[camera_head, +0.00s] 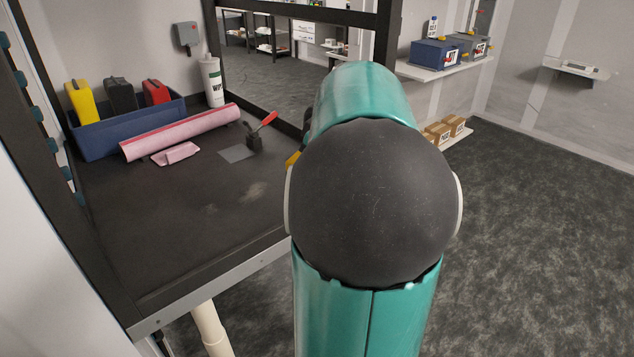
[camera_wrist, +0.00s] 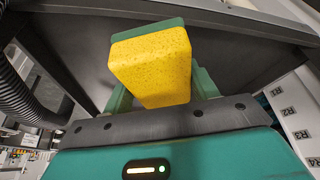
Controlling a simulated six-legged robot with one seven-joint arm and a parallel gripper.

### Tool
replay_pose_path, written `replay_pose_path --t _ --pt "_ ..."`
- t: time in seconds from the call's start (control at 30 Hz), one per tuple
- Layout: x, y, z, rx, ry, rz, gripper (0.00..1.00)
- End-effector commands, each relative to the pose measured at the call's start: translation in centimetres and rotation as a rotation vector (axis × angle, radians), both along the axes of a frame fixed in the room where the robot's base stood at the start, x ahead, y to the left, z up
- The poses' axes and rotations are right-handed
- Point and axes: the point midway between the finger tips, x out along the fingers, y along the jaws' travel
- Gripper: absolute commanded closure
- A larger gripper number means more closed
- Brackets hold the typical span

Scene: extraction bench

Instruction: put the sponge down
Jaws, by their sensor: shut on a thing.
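The sponge (camera_wrist: 152,68) is a yellow block with a dark green layer along its upper edge in the wrist view. My gripper (camera_wrist: 160,90) is shut on it, with a green finger at either side. The dark surface behind the sponge shows no visible contact with it. In the head view my own arm hides the gripper and nearly all of what it holds. A small yellow patch (camera_head: 292,158), likely the sponge, shows at the left edge of my arm, by the right side of the dark bench top (camera_head: 190,235).
On the bench, a blue bin (camera_head: 95,142) holds yellow, black and red containers. A pink roll (camera_head: 180,132), a small pink piece (camera_head: 175,154), a grey square (camera_head: 237,153), a red-handled tool (camera_head: 262,128) and a white wipes bottle (camera_head: 212,82) are nearby. The bench's front is clear.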

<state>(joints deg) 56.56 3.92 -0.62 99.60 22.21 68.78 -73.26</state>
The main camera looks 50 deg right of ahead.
Motion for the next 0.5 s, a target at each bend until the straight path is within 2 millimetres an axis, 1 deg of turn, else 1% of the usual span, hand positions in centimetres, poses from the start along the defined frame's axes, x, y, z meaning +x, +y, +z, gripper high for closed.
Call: replay_pose_path --t 0.07,0.17,0.27,0.5 --pt "-0.4 0.1 0.0 0.0 0.0 0.005 0.6" --pt "-0.1 -0.3 -0.4 0.0 0.0 0.009 0.6" --pt "0.8 -1.5 -1.2 0.001 0.0 0.008 0.6" --pt "3.9 -5.5 -3.4 0.001 0.001 0.008 0.6"
